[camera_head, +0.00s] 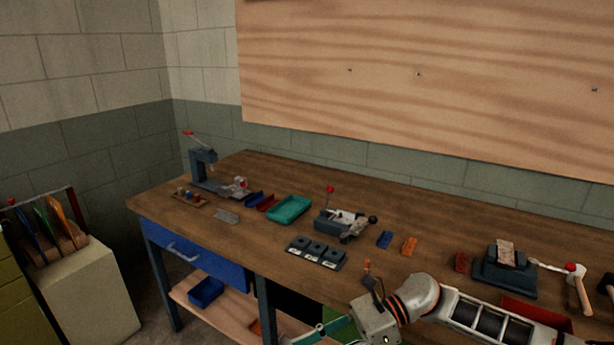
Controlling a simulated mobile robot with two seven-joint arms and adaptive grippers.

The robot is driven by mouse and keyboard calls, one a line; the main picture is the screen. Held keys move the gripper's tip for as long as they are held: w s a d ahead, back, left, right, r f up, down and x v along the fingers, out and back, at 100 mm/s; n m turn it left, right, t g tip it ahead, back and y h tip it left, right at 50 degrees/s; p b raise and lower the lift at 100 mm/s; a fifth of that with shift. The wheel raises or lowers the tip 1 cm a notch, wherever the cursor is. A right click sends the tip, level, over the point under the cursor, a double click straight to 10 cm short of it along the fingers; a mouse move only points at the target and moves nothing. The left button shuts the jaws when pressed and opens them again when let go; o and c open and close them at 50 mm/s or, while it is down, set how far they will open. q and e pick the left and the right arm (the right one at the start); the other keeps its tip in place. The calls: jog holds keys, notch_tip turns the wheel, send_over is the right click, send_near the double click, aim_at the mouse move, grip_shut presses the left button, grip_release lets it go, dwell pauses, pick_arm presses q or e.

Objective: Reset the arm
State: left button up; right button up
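My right arm (418,296) comes in from the right along the bench's front edge, white with orange rings. At its left end is a grey block (376,320) with a small dark part standing up. I cannot make out two fingers there, so I cannot tell whether the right gripper is open or shut, or whether it holds anything. My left arm and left gripper are not in view.
The wooden workbench (405,265) carries an arbor press (203,168), a teal tray (289,209), a small red-knobbed fixture (340,222), a dark block row (316,252), blue (384,239) and orange (409,245) blocks, and a dark clamp fixture (503,272). A cabinet (85,295) stands left.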

jog(key=s+a+r+m+t+y, duration=0.1)
jog(key=a+r+m+t+y, duration=0.35)
jog(key=m, duration=0.45)
jog(key=w+d+f+m+t+h, duration=0.1)
jog(key=d+f+m+t+h, duration=0.5)
jog(key=m, duration=0.9)
jog(key=w+d+f+m+t+h, duration=0.1)
jog(key=d+f+m+t+h, duration=0.4)
jog(key=m, duration=1)
jog(key=s+d+f+m+h, duration=0.2)
jog(key=s+d+f+m, duration=0.4)
jog(key=f, duration=0.3)
jog(key=s+d+f+m+h, duration=0.3)
jog(key=s+d+f+m, duration=0.2)
jog(key=s+d+f, duration=0.2)
jog(key=shift+s+f+m+g, duration=0.4)
jog(key=shift+s+f+g, duration=0.05)
jog(key=shift+f, duration=0.4)
